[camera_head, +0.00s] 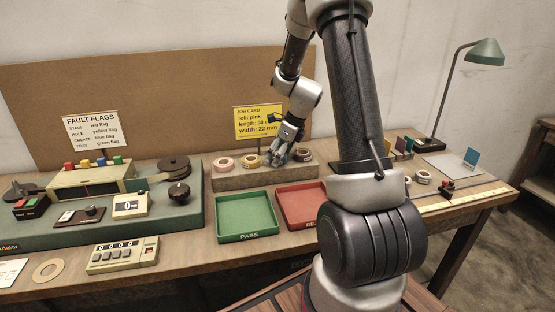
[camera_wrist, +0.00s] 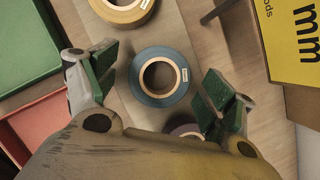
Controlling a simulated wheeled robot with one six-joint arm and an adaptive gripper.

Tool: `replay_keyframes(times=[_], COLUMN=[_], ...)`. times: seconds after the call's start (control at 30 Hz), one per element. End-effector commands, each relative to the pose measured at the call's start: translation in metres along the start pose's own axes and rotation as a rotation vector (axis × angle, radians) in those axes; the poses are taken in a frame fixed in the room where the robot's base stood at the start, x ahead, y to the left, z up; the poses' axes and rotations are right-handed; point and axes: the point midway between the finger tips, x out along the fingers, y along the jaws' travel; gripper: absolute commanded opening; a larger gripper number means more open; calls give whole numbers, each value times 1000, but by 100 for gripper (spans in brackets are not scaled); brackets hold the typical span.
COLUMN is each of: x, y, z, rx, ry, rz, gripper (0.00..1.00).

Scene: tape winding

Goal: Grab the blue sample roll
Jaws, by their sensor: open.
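The blue sample roll (camera_wrist: 160,54) lies flat in the middle of the wrist view, with a light core and a small white label. My gripper (camera_wrist: 158,78) is open above it, one finger on each side, left and right. In the wrist view I see no finger touching the roll. In the head view my gripper (camera_head: 280,155) is over the rack of rolls (camera_head: 238,183), and it largely hides the blue roll there.
A tan roll (camera_wrist: 122,14) is close above the blue one in the wrist view, and a purplish roll (camera_wrist: 186,129) is partly hidden by my gripper below. The yellow job card (camera_head: 258,122) stands behind. Green pass (camera_head: 247,214) and red (camera_head: 299,205) trays lie in front.

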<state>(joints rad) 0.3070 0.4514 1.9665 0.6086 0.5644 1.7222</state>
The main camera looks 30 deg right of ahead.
Motion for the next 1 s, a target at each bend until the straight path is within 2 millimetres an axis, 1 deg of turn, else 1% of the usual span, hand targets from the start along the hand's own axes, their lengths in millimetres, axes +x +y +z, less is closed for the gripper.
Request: replay_keyframes(times=[0.03, 0.17, 0.2, 0.27, 0.3, 0.57, 0.67, 0.77, 0.9, 1.0], x=[0, 0, 0, 0, 0, -1, -9, -26, -55, -72], y=[0, 0, 0, 0, 0, 0, 0, 0, -1, 0], z=[0, 0, 0, 0, 0, 0, 4, 11, 23, 30], rx=[0, 0, 0, 0, 0, 0, -1, -3, -2, -2], ry=[0, 0, 0, 0, 0, 0, -1, -2, -3, -2], rz=[0, 0, 0, 0, 0, 0, 0, -3, -3, -2], gripper=[82, 58, 51, 40, 38, 38, 38, 38, 38, 38])
